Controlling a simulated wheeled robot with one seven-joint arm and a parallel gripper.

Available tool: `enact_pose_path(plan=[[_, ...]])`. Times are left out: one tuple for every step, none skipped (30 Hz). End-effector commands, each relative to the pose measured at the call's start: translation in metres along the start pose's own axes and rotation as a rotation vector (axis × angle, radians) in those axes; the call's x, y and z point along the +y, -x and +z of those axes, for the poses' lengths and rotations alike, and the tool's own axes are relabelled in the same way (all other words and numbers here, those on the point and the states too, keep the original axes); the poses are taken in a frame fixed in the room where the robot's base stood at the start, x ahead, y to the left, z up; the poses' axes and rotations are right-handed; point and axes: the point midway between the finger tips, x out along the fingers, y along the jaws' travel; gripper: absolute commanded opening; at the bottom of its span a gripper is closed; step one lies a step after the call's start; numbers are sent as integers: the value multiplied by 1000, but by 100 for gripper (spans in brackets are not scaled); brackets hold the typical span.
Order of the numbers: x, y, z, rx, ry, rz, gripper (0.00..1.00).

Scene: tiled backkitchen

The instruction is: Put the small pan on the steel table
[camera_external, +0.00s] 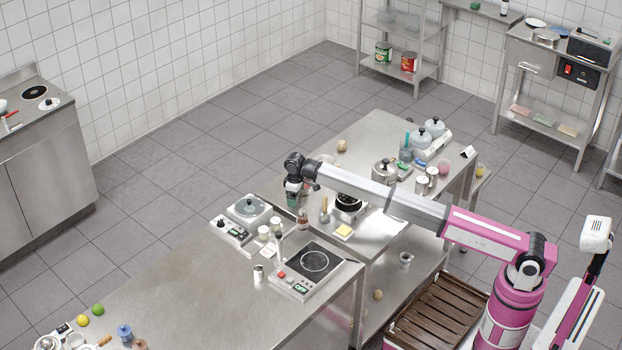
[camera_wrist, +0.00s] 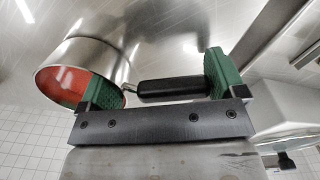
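The small pan (camera_wrist: 95,65), steel with a reddish inside and a black handle (camera_wrist: 172,88), shows in the wrist view against a steel surface. My gripper (camera_wrist: 160,88) has its two green fingers wide apart. The handle lies lengthwise across the gap between them, and the left finger overlaps the pan's rim. I cannot tell whether either finger touches. In the external view my gripper (camera_external: 293,199) hangs over the junction of two steel tables, the near one (camera_external: 190,300) and the far one (camera_external: 375,130). I cannot make out the small pan there.
An induction plate (camera_external: 312,262) and a lidded pan on a hot plate (camera_external: 249,208) stand on the near table. A pot on a burner (camera_external: 348,203), a brush, a lidded pot (camera_external: 384,172) and several jars crowd the far table. The near table's middle is fairly clear.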

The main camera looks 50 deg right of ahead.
Motion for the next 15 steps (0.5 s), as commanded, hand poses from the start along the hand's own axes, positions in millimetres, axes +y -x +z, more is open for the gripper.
enact_pose_path(plan=[[0, 0, 0, 0, 0, 0, 100], [0, 0, 0, 0, 0, 0, 100], [0, 0, 0, 0, 0, 0, 100], [0, 0, 0, 0, 0, 0, 100], [0, 0, 0, 0, 0, 0, 100], [0, 0, 0, 0, 0, 0, 100], [0, 0, 0, 0, 0, 0, 100], [0, 0, 0, 0, 0, 0, 100], [0, 1, 0, 0, 0, 0, 100], [0, 3, 0, 0, 0, 0, 100], [0, 5, 0, 0, 0, 0, 100], [0, 8, 0, 0, 0, 0, 100], [0, 11, 0, 0, 0, 0, 100], [0, 15, -1, 0, 0, 0, 100], [0, 21, -1, 0, 0, 0, 100]])
